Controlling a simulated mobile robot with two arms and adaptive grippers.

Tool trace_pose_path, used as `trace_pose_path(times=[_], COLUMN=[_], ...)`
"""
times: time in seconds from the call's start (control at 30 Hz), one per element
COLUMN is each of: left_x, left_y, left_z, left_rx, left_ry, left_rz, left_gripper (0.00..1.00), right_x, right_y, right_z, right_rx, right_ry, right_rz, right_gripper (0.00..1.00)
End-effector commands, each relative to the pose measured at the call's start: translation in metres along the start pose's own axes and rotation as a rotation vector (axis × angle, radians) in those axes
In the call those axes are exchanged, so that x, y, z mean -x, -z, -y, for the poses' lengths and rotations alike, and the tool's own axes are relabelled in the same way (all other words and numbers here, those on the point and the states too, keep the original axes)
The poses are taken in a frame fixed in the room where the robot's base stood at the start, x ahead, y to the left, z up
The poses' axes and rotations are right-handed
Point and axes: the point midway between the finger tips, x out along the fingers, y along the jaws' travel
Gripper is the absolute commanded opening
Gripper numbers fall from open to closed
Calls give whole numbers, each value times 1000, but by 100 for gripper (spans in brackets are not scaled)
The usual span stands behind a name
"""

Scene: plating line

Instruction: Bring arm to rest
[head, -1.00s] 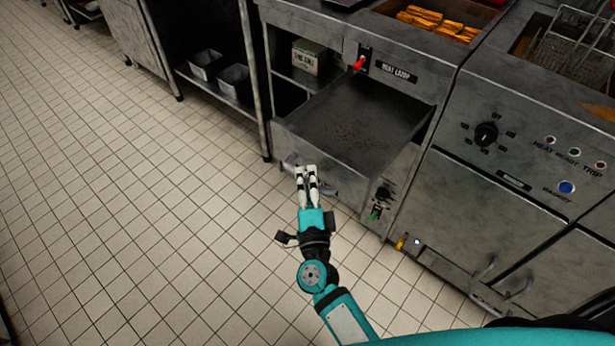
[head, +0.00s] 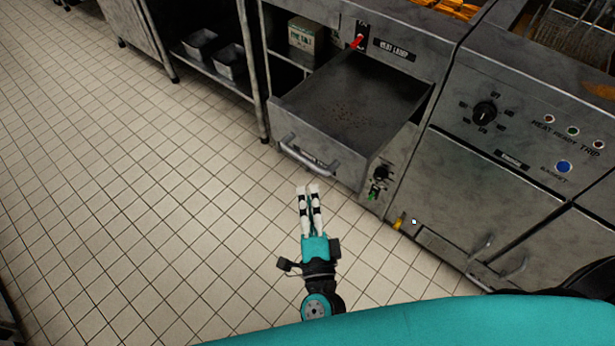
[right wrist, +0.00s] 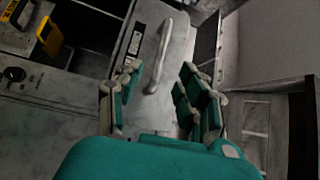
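My right gripper (head: 310,188) is over the tiled floor, in front of and apart from the pulled-out metal drawer (head: 350,105). Its white-tipped fingers look close together in the head view. The right wrist view shows a clear, empty gap between the fingers (right wrist: 158,88), with the drawer handle (right wrist: 163,57) beyond them. The same handle (head: 308,157) is fully visible in the head view, with nothing on it. The drawer holds only small brown specks on its bottom. My left gripper is in neither view.
The heat lamp counter (head: 405,50) and a fryer unit (head: 510,130) with a dial stand at the right. A shelf at the back left holds two metal pans (head: 232,62). The tiled floor (head: 150,190) at the left is clear.

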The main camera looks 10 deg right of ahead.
Motion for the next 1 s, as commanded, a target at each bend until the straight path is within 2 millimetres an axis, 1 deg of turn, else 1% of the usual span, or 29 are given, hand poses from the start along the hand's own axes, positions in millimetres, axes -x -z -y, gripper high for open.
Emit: trace_pose_path(times=[0.03, 0.1, 0.2, 0.8, 0.87, 0.93, 0.97, 1.0], left_x=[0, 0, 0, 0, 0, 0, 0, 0], left_y=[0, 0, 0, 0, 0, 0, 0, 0], left_z=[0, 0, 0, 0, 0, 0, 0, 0], left_rx=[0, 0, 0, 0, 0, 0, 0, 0], left_ry=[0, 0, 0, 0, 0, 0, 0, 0], left_rz=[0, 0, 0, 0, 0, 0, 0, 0], left_gripper=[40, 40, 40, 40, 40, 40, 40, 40], right_x=[8, 14, 19, 20, 20, 22, 24, 29], right_y=[0, 0, 0, -1, -7, -18, -25, -34], right_z=[-1, 0, 0, -2, -10, -30, -44, -65], right_rx=[1, 1, 0, 10, 46, 137, 192, 275], right_ry=[-2, -1, 0, -3, -14, -42, -62, -92], right_rz=[1, 1, 0, 9, 43, 127, 179, 257], right_gripper=[39, 39, 39, 39, 39, 39, 39, 39])
